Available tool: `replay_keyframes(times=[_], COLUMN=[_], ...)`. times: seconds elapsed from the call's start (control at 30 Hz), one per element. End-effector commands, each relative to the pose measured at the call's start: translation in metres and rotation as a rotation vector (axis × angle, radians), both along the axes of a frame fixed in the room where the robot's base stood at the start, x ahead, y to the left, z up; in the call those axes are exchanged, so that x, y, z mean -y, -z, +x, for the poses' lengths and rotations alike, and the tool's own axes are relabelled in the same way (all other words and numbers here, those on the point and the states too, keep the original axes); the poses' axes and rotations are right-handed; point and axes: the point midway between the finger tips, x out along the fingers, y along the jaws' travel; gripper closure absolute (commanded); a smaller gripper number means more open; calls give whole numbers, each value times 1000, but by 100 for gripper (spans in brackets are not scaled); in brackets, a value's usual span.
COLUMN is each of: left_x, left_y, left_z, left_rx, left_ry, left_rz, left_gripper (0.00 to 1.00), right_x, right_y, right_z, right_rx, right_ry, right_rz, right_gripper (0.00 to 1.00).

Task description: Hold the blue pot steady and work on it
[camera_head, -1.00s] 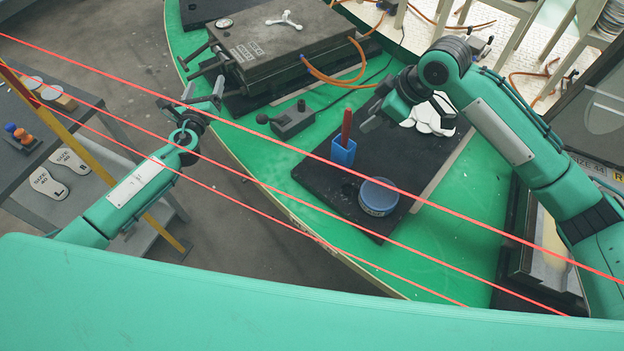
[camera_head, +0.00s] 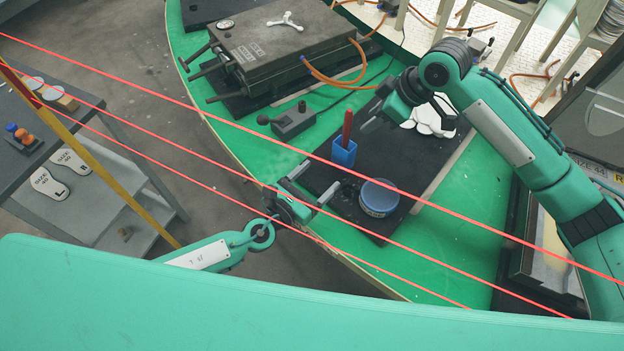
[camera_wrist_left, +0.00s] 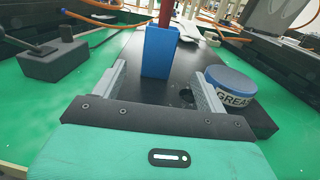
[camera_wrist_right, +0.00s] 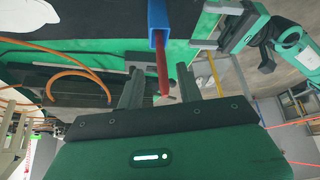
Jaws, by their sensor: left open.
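The blue pot (camera_head: 344,153) is a small square holder standing upright on the black board (camera_head: 392,150), with a red-handled tool (camera_head: 347,126) standing in it. My left gripper (camera_head: 321,177) is open and empty, low in front of the pot. In the left wrist view the blue pot (camera_wrist_left: 159,52) stands ahead, between the spread fingers (camera_wrist_left: 160,76) and beyond their tips. My right gripper (camera_head: 372,113) is open, to the right of the red handle's top. In the right wrist view the red handle (camera_wrist_right: 162,68) shows between its spread fingers (camera_wrist_right: 160,72); contact cannot be told.
A round blue-lidded grease tin (camera_head: 378,197) stands on the board, right of my left gripper. White insole shapes (camera_head: 430,117) lie behind my right gripper. A grey lever box (camera_head: 293,122) and a large press (camera_head: 268,55) stand further back. Red lines cross the head view.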

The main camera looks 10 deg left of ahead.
Motion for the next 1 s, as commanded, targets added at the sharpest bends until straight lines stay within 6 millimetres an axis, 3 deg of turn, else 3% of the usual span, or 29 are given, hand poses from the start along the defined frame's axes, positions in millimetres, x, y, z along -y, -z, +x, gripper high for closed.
replay_keyframes(times=[0.6, 1.0], left_x=[60, 69], left_y=[-1, -1], left_z=[94, 107], left_rx=[0, 0], left_ry=[-2, -2], left_rz=[-1, -2], left_gripper=[25, 25], right_x=[0, 0], right_y=[0, 0], right_z=[0, 0], right_rx=[0, 0], right_ry=[0, 0], right_rz=[0, 0], right_gripper=[64, 64])
